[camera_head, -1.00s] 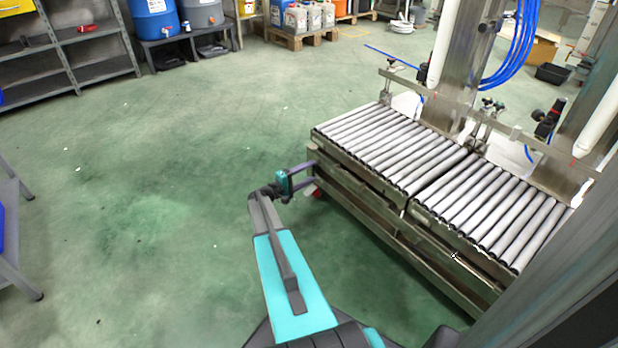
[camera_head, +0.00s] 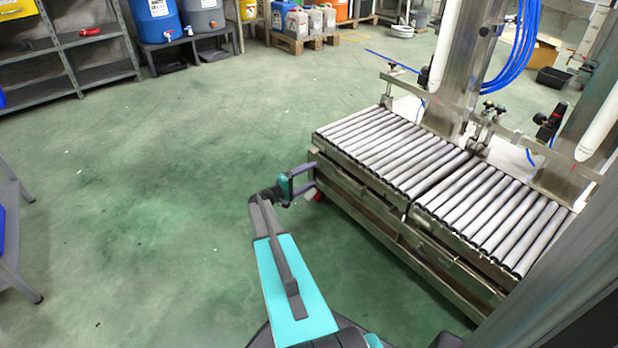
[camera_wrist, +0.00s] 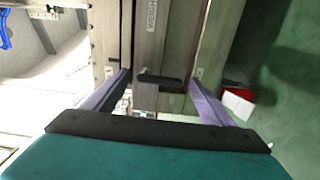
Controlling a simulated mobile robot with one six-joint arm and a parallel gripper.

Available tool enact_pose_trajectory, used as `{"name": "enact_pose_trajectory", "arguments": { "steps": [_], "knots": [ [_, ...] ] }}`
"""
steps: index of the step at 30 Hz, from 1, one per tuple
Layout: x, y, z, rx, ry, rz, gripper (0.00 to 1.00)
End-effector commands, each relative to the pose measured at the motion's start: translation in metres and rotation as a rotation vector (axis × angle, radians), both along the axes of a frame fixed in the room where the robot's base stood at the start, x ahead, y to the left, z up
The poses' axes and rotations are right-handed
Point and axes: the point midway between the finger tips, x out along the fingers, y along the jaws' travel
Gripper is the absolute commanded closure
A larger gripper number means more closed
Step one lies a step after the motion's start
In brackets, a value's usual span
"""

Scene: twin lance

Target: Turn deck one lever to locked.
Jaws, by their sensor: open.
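My gripper (camera_head: 313,176) is open at the left end of the steel roller conveyor, with its fingers pointing at the end of the frame. In the wrist view, a short black lever (camera_wrist: 162,80) lies crosswise on a metal panel, between the two spread fingers (camera_wrist: 163,92) in the picture. No contact with it shows. The lever is too small to make out in the head view. The left roller deck (camera_head: 375,148) and the right roller deck (camera_head: 490,213) sit side by side on the frame. I cannot tell from the pictures which is deck one.
A red and white part (camera_wrist: 237,102) shows low beside the right finger in the wrist view. Blue hoses (camera_head: 520,45) hang by the steel columns behind the decks. A grey shelf (camera_head: 75,60) stands at the back left. The green floor left of my arm is clear.

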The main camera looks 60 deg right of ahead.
Motion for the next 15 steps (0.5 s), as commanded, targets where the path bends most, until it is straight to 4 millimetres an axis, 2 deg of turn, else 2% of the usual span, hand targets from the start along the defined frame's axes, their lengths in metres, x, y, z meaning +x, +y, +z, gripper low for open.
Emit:
{"name": "enact_pose_trajectory", "arguments": {
  "steps": [8,15],
  "knots": [
    [0.004,0.012,0.001,0.001,0.002,0.0,0.23],
    [0.014,0.043,0.003,0.0,0.001,0.001,0.23]
  ]
}}
